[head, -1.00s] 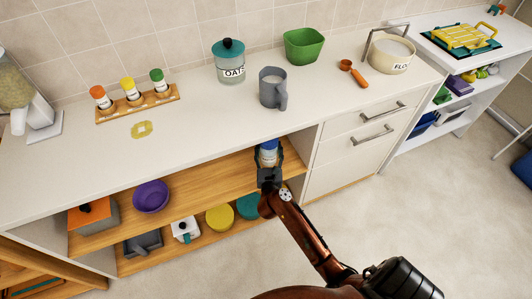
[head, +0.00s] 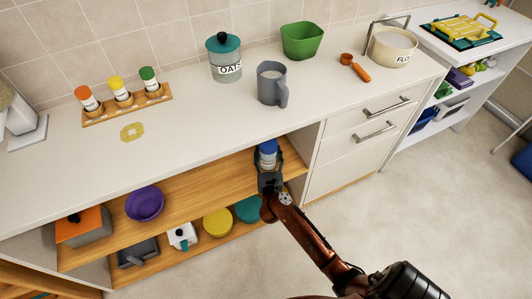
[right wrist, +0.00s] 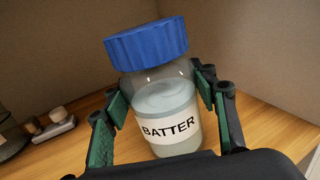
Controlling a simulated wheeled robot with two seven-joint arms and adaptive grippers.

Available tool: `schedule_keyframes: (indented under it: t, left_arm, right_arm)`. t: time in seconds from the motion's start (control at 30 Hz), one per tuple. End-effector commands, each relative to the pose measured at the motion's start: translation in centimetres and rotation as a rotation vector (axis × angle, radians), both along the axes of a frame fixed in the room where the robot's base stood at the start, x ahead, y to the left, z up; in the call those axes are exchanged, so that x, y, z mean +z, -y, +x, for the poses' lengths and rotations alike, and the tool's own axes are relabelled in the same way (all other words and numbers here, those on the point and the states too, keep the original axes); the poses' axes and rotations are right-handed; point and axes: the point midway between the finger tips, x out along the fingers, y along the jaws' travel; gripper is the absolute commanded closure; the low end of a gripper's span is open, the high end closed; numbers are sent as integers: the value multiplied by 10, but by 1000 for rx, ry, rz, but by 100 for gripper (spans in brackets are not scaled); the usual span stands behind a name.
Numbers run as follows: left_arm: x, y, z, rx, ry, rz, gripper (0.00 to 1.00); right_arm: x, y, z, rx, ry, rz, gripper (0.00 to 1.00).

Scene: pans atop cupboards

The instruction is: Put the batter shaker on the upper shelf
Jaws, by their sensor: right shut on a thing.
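The batter shaker (right wrist: 168,105) is a clear jar with a ribbed blue lid and a white label reading BATTER. It stands slightly tilted in the right wrist view. My right gripper (right wrist: 165,100) has its green-padded fingers on both sides of the jar and is shut on it. In the head view the shaker (head: 267,153) shows at the right end of the upper shelf (head: 205,186), inside the open cupboard under the counter. My right gripper (head: 269,172) is there too. I cannot tell whether the jar's base touches the shelf wood. My left gripper is not in view.
A purple bowl (head: 145,203) and an orange-lidded box (head: 84,225) stand further left on the upper shelf. The counter edge (head: 180,163) is close above, and a drawer unit (head: 355,140) walls the right side. The shelf between bowl and shaker is clear.

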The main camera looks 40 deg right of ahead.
Motion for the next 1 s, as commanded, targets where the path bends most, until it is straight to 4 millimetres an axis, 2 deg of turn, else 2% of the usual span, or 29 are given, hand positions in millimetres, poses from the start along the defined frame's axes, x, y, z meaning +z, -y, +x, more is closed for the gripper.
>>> schedule_keyframes:
  t: [0.43, 0.47, 0.7, 1.0]
  left_arm:
    - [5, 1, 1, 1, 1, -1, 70]
    - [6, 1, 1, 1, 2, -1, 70]
    - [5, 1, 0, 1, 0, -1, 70]
    - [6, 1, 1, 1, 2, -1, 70]
  right_arm:
    - [-1, 0, 1, 1, 5, -2, 91]
    - [-2, 0, 0, 0, 1, -1, 45]
    - [-2, 0, 0, 0, 1, -1, 30]
    - [0, 0, 0, 0, 2, -1, 30]
